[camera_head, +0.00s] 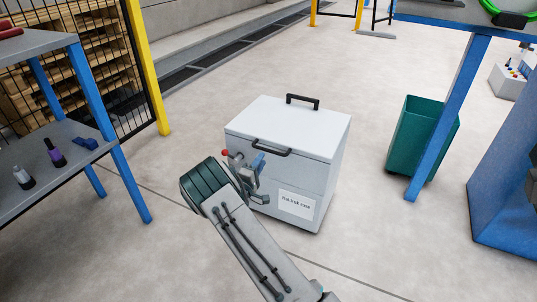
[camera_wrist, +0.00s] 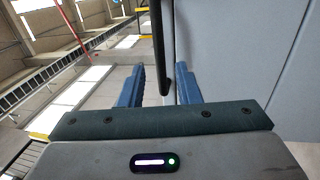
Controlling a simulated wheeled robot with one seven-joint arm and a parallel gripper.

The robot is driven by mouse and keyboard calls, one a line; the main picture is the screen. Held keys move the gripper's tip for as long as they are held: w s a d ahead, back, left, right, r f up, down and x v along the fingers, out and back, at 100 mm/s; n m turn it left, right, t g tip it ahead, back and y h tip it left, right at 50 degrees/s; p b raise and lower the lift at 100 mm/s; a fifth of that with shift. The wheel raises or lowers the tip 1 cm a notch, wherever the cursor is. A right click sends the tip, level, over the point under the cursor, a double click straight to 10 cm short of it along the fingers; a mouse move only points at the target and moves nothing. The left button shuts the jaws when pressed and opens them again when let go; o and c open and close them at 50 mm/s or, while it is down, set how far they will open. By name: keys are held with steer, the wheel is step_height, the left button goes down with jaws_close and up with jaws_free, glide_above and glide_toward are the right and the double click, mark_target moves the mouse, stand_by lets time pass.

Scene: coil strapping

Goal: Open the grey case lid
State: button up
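The grey case (camera_head: 290,130) stands on the floor at the middle of the head view, with a white label low on its front. Its lid (camera_head: 310,122) lies flat and shut. One black handle (camera_head: 271,147) is at the lid's front edge, and another black handle (camera_head: 303,100) is at the back of the top. My gripper (camera_head: 258,163) is at the case's front, just below the front handle. In the wrist view its two blue fingers (camera_wrist: 158,85) are apart, with the black handle bar (camera_wrist: 167,70) between them, closer to the right finger. Contact with the bar cannot be told.
A blue-legged bench (camera_head: 58,150) with small bottles stands at left, beside a yellow post (camera_head: 147,65). A green bin (camera_head: 408,130) and a blue-legged table (camera_head: 447,115) stand at right. The floor around the case is clear.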

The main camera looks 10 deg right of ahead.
mark_target(268, 150)
steer(key=b+x, duration=0.1)
steer(key=x, duration=0.5)
steer(key=shift+w+d, duration=0.2)
